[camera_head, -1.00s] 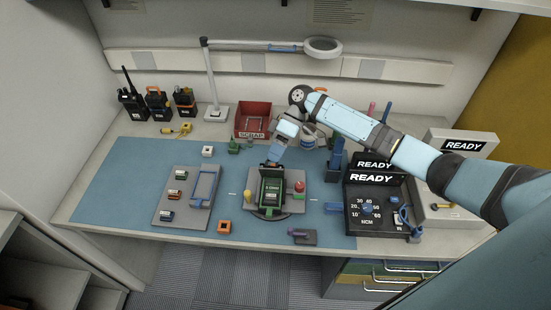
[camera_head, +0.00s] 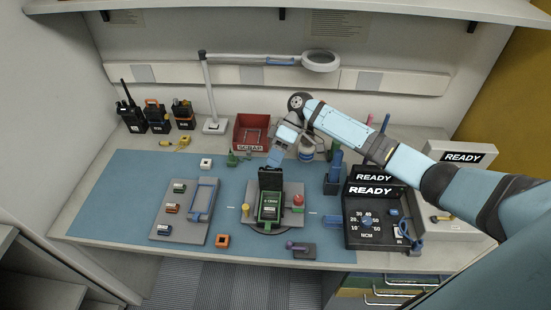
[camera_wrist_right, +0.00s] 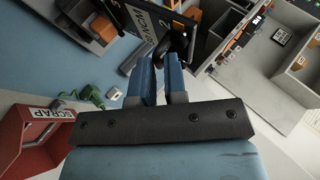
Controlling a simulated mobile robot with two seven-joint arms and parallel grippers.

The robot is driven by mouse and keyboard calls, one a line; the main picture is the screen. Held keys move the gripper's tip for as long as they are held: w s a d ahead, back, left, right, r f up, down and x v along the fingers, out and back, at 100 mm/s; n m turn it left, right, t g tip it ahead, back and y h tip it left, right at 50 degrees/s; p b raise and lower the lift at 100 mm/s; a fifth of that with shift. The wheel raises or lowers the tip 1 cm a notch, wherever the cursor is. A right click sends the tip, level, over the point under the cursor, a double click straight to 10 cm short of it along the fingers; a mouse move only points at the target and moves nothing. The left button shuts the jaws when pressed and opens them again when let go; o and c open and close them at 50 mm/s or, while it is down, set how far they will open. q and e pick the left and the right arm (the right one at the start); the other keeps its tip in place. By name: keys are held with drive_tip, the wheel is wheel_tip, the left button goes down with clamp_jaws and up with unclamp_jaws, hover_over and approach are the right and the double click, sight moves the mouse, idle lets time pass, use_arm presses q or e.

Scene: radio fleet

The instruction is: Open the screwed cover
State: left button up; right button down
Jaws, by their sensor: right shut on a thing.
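A green radio unit (camera_head: 269,207) sits in a grey holder (camera_head: 252,217) on the blue mat, its labelled face up. A black cover (camera_head: 270,179) stands raised at the unit's far end; I cannot tell whether it still touches the unit. My right gripper (camera_head: 273,163) reaches down from behind and is shut on the cover's upper edge. In the right wrist view, the two blue fingers (camera_wrist_right: 160,78) are close together with a dark piece (camera_wrist_right: 178,44) at their tips. Any screws are too small to make out. My left gripper is not in view.
A grey tray (camera_head: 164,231) with small parts lies left of the holder. A red scrap bin (camera_head: 240,133) stands behind, also in the wrist view (camera_wrist_right: 18,142). The black torque station (camera_head: 372,232) stands right. Several radios (camera_head: 157,118) stand back left.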

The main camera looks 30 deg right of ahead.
drive_tip(key=c, duration=1.4)
unclamp_jaws()
drive_tip(key=shift+s+f, duration=0.15)
drive_tip(key=shift+f, duration=0.4)
drive_tip(key=shift+s+f, duration=0.15)
drive_tip(key=shift+f, duration=0.4)
drive_tip(key=o, duration=0.3)
drive_tip(key=shift+w+f, duration=0.15)
drive_tip(key=shift+w, duration=0.1)
drive_tip(key=shift+s, duration=0.1)
drive_tip(key=shift+c, duration=0.7)
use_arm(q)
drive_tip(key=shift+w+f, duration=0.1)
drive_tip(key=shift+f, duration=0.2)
use_arm(e)
drive_tip(key=shift+d+r, duration=0.15)
drive_tip(key=shift+r, duration=0.05)
drive_tip(key=shift+w+d+r, duration=0.2)
drive_tip(key=shift+w+r, duration=0.05)
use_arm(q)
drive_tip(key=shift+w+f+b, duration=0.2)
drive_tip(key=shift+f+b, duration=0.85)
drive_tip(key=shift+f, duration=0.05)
use_arm(e)
drive_tip(key=v, duration=1.3)
drive_tip(key=shift+r, duration=0.4)
drive_tip(key=shift+w+a+f, duration=0.1)
drive_tip(key=shift+a, duration=0.05)
